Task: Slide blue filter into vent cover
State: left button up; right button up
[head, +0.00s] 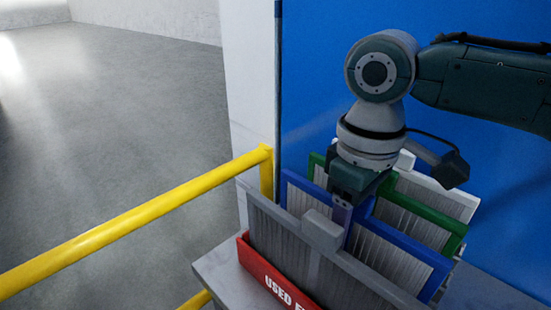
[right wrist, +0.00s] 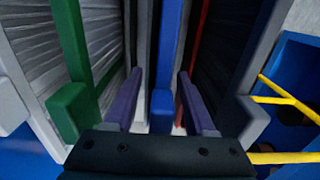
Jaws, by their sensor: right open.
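The blue filter (head: 408,246) stands upright in a row of filters at the lower right of the head view. My right gripper (head: 342,212) points down at the middle of its top edge. In the right wrist view, the purple fingers of this gripper (right wrist: 160,74) are apart, with the blue filter's handle (right wrist: 162,106) between them. There is a gap on each side, so the fingers straddle the handle without closing on it. My left gripper is not in view. I cannot make out a vent cover in either view.
A grey filter (head: 322,232) stands in front of the blue one; green (head: 436,220) and white (head: 448,193) filters stand behind. A red box (head: 270,276) marked "USED" is at the front. A yellow rail (head: 140,216) runs left; open floor lies beyond. A blue wall (head: 315,70) stands behind.

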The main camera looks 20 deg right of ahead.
jog(key=shift+f, duration=0.45)
jog(key=shift+c, duration=0.2)
grip_shut()
